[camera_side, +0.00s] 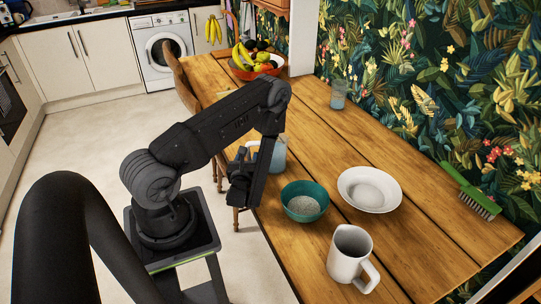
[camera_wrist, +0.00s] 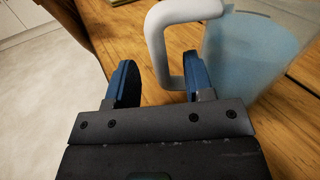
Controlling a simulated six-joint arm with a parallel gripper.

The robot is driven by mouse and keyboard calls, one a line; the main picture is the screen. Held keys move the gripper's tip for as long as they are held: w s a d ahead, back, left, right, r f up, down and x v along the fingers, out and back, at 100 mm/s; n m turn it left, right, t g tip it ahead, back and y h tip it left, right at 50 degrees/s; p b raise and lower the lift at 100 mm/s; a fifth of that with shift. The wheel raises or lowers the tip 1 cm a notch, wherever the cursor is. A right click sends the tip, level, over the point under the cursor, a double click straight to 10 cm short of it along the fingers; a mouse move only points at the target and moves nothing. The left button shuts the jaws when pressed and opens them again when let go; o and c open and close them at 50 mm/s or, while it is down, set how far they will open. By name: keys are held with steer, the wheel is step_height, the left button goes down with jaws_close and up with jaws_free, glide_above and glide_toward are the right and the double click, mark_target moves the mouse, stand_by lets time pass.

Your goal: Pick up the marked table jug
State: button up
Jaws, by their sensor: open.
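A pale blue, translucent jug (camera_side: 279,155) with a white handle stands upright on the wooden table, near its left edge and partly hidden behind my arm in the side view. In the wrist view, the jug's body (camera_wrist: 248,55) fills the upper right, and its white handle (camera_wrist: 157,48) reaches toward my gripper (camera_wrist: 162,80). My gripper is open, with its two blue-padded fingers apart. The lower part of the handle appears between the fingers, close to the right one. I cannot tell whether they touch. A white jug (camera_side: 345,262) stands at the table's front. No mark shows on either jug.
A teal bowl (camera_side: 305,212) and a white bowl (camera_side: 369,189) stand right of my gripper. A green brush (camera_side: 468,190) lies by the wall. A glass (camera_side: 338,94) and a fruit bowl (camera_side: 256,73) stand farther back. A chair (camera_side: 183,82) is at the table's left edge.

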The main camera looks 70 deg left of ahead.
steer(key=shift+x, duration=1.85)
steer(key=shift+r, duration=0.1)
jaws_close()
steer(key=shift+w, duration=0.1)
